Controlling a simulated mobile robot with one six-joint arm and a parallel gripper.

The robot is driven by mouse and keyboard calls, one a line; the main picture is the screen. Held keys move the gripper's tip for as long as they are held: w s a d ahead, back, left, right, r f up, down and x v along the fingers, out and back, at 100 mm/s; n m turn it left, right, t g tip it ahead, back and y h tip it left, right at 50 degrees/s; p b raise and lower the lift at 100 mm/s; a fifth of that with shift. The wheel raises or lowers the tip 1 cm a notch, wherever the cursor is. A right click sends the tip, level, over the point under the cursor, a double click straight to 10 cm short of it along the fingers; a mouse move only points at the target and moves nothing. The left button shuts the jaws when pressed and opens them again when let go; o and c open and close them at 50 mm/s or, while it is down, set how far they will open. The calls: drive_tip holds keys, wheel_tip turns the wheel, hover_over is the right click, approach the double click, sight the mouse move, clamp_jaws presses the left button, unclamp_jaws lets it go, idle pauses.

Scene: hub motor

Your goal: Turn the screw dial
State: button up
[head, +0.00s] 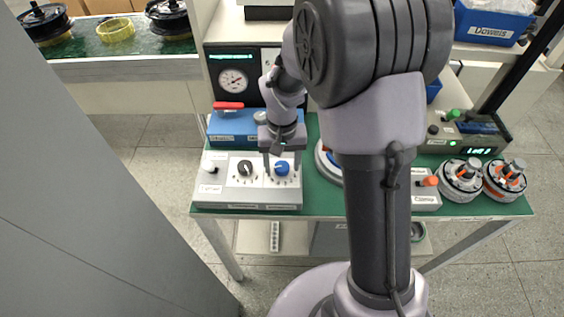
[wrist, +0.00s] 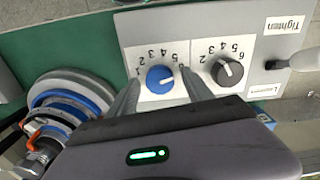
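A grey control box (head: 228,200) on the green bench top carries a blue dial (head: 282,168) and a black dial (head: 245,168). In the wrist view the blue dial (wrist: 159,79) and the black dial (wrist: 227,71) each have a printed number scale; I cannot read which one is the screw dial. My gripper (head: 282,171) points down over the blue dial. In the wrist view my gripper (wrist: 159,76) is open, with one finger on each side of the blue dial; a gap appears on both sides. Whether the fingertips reach the dial's height is unclear.
A lever switch (wrist: 280,64) beside the black dial has "Tighten" and "Loosen" labels. Behind the box stands a blue unit with a red handle (head: 228,105). A round part with blue rings (wrist: 70,100) lies close beside the box. Two hub motors (head: 460,180) stand at the right.

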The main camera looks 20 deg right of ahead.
sight(282, 166)
drive_tip(key=shift+r, duration=0.1)
wheel_tip(282, 166, up, 17)
drive_tip(key=p, duration=0.6)
drive_tip(key=shift+r, duration=0.15)
